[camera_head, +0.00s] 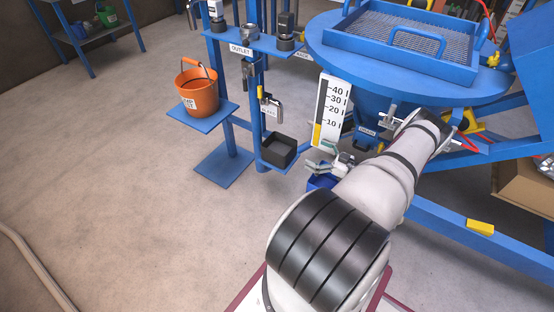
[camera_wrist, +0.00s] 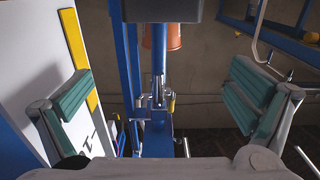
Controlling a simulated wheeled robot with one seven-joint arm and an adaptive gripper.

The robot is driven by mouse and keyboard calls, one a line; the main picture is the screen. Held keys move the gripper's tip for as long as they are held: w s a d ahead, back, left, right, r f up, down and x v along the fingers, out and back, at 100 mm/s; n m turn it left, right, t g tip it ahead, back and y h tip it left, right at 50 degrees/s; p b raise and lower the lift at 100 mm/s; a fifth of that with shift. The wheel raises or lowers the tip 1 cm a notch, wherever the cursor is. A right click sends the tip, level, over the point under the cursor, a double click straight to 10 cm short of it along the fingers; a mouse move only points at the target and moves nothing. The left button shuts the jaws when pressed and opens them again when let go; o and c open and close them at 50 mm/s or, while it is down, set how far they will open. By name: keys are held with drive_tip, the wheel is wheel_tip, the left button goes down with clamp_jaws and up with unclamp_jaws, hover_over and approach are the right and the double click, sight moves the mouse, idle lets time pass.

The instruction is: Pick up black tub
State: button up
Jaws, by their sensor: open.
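The black tub (camera_head: 279,150) is a small open-topped square box. It sits on a low blue bracket of the stand, left of my gripper. My gripper (camera_head: 319,156) is at the end of the arm, just right of the tub and apart from it, beneath the scale board. In the wrist view the two teal-padded fingers of my gripper (camera_wrist: 160,105) are spread wide with nothing between them. A dark block at the top edge of that view appears to be the tub (camera_wrist: 162,9), cut off by the frame.
The white scale board (camera_head: 331,108) stands close above my gripper and on the left in the wrist view (camera_wrist: 40,75). An orange bucket (camera_head: 197,93) rests on a blue shelf. The large blue vessel (camera_head: 330,45) is behind.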

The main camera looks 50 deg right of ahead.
sight(282, 149)
wheel_tip(282, 149, down, 6)
drive_tip(key=f+b, duration=0.1)
drive_tip(key=b, duration=0.5)
drive_tip(key=w, duration=0.5)
drive_tip(key=w+a+b, duration=0.1)
drive_tip(key=w, duration=0.3)
drive_tip(key=w+b, duration=0.1)
drive_tip(key=w, duration=0.4)
drive_tip(key=shift+w+a+r, duration=0.2)
drive_tip(key=shift+w+r, duration=0.05)
drive_tip(key=shift+w, duration=0.05)
drive_tip(key=shift+c, duration=0.2)
drive_tip(key=c, duration=1.4)
drive_tip(key=shift+c, duration=0.4)
drive_tip(key=shift+r, duration=0.15)
